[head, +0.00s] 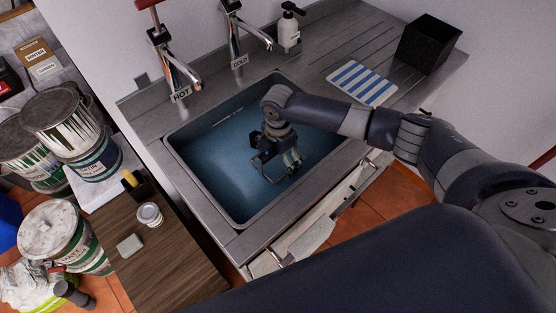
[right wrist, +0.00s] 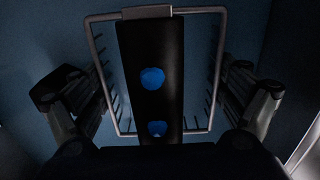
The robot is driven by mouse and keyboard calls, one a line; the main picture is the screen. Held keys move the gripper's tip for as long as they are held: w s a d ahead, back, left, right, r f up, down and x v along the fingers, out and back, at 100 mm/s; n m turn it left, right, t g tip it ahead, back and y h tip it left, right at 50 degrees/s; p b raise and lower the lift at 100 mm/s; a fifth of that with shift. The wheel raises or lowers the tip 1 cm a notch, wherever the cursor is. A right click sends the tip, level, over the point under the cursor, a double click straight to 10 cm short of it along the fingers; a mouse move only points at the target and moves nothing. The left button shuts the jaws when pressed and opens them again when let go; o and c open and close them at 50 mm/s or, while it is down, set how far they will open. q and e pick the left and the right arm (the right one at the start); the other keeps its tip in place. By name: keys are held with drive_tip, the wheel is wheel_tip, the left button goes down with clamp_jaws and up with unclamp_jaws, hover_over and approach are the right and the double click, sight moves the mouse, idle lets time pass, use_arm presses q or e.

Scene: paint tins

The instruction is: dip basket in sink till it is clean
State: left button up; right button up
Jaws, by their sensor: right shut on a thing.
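The grey sink (head: 186,170) is filled with blue-looking water (head: 215,165). My right gripper (head: 277,163) is down inside the sink and shut on the basket (head: 259,163), which shows only as a small dark wire shape. In the right wrist view the basket (right wrist: 150,45) has a grey wire rim, thin side wires and a black middle strip with two bright blue spots. The gripper's fingers (right wrist: 158,95) lie on both sides of it. How deep the basket sits is hard to tell. My left gripper is out of view.
Hot (head: 175,70) and cold (head: 235,35) taps rise behind the sink. A soap bottle (head: 289,30), striped cloth (head: 362,83) and black box (head: 428,45) stand on the counter. Paint tins (head: 62,125) and a wooden surface (head: 165,255) are at the left.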

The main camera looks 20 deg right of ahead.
wheel_tip(320, 180, up, 13)
drive_tip(key=p, duration=1.2)
drive_tip(key=shift+r, duration=0.2)
drive_tip(key=shift+r+p, duration=0.55)
drive_tip(key=shift+r, duration=0.6)
wheel_tip(320, 180, up, 4)
idle(0.4)
